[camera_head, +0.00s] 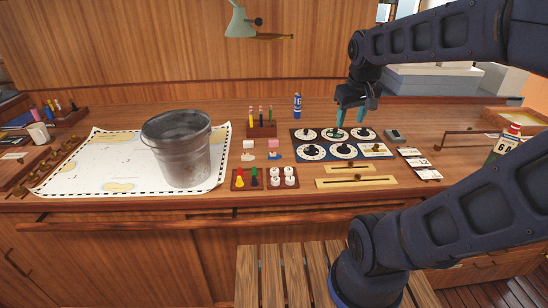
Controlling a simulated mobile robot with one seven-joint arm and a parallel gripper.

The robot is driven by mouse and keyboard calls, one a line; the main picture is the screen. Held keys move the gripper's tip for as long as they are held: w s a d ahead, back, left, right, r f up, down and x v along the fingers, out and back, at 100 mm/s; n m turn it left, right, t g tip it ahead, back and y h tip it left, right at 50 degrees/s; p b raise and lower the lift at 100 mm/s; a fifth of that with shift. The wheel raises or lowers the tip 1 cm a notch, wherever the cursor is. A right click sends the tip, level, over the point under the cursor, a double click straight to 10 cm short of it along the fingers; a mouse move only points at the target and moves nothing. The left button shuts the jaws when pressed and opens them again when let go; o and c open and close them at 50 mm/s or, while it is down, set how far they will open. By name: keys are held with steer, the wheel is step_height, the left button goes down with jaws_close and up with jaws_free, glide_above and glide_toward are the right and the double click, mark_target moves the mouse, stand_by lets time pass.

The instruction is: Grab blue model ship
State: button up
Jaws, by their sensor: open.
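A small blue model ship (274,156) appears to lie on the wooden desk just left of the dial panel, below a pink block. It is very small in view, so its details are unclear. A similar small white piece (247,157) lies to its left. My gripper (350,118) is up and to the right of the blue ship, over the dial panel. Its teal fingers point down, apart and with nothing seen between them.
A metal bucket (181,150) stands on the chart (100,165) at left. A dial panel (338,158) lies under my gripper. A tray of pegs (237,180) sits in front of the ship, a marker stand (261,130) behind it. A blue can (297,106) stands farther back.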

steer(key=w+a+f+n+g+h, duration=0.1)
steer(key=w+a+n+g, duration=0.1)
steer(key=w+a+n, duration=0.5)
steer(key=n+g+h, duration=0.1)
steer(key=n+h, duration=0.1)
steer(key=n, duration=0.3)
glide_above(275, 155)
steer(key=s+d, duration=0.2)
step_height(275, 155, down, 8)
steer(key=w+a+f+n, duration=0.1)
steer(key=f, duration=0.3)
steer(key=w+a+f+n, duration=0.1)
steer(key=a+f, duration=0.1)
steer(key=f, duration=0.2)
steer(key=w+a+f+n+h, duration=0.1)
steer(key=a+f, duration=0.1)
steer(key=f, duration=0.1)
steer(key=shift+w+f+g, duration=0.3)
steer(key=shift+f, duration=0.1)
steer(key=shift+s+x, duration=0.2)
steer(key=shift+x, duration=1.1)
steer(key=shift+s+x, duration=0.2)
steer(key=shift+x, duration=1.1)
steer(key=c, duration=1.1)
steer(key=shift+o, duration=0.2)
steer(key=shift+r, duration=0.1)
